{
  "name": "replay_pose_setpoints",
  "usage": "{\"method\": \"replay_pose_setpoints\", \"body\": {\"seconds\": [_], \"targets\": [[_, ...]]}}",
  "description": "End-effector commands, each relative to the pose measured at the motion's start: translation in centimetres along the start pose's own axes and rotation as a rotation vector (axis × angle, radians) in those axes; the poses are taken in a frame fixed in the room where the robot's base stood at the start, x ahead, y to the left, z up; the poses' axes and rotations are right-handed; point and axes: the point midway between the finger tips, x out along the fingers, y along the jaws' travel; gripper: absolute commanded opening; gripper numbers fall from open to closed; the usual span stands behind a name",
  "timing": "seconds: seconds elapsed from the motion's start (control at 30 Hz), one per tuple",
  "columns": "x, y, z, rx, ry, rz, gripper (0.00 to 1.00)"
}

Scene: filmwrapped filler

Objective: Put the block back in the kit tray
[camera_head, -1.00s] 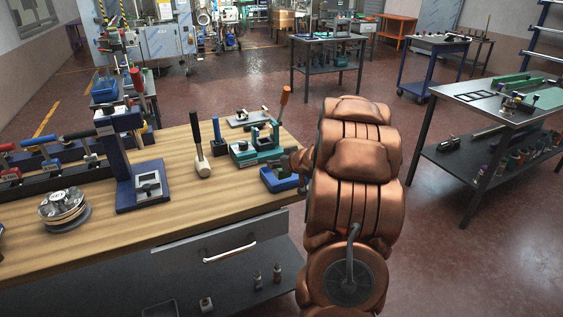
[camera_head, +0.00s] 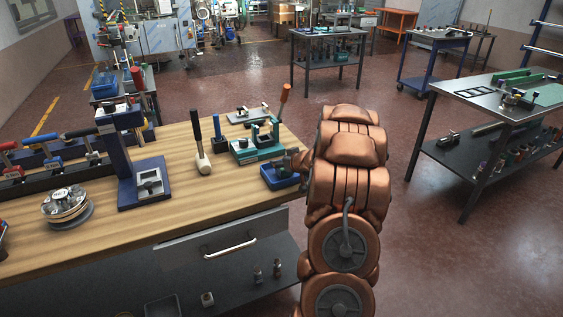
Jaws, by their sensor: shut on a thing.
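A small blue tray (camera_head: 270,184), which looks like the kit tray, sits on the wooden bench near its right end. My gripper (camera_head: 293,163) is at the tray's right side, low over it, and mostly hidden by my copper arm. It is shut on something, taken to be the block. A small dark greenish shape (camera_head: 282,172) shows at the tray beside the gripper. It is too small to tell whether this is the block or a finger, or whether it touches the tray.
A teal fixture (camera_head: 258,148) with an orange-handled lever stands just behind the tray. The bench (camera_head: 215,205) is clear in front of the tray.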

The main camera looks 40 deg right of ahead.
Motion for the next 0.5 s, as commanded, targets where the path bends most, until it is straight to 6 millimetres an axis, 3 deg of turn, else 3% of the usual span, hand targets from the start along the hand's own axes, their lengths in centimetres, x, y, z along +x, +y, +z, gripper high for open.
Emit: {"method": "replay_pose_setpoints", "body": {"seconds": [0.27, 0.3, 0.5], "targets": [[0.15, 0.00, 0.27, 0.000, 0.000, 0.000, 0.07], [0.13, 0.00, 0.23, 0.000, 0.000, 0.000, 0.56], [0.12, 0.01, 0.22, 0.000, 0.000, 0.000, 0.77]]}}
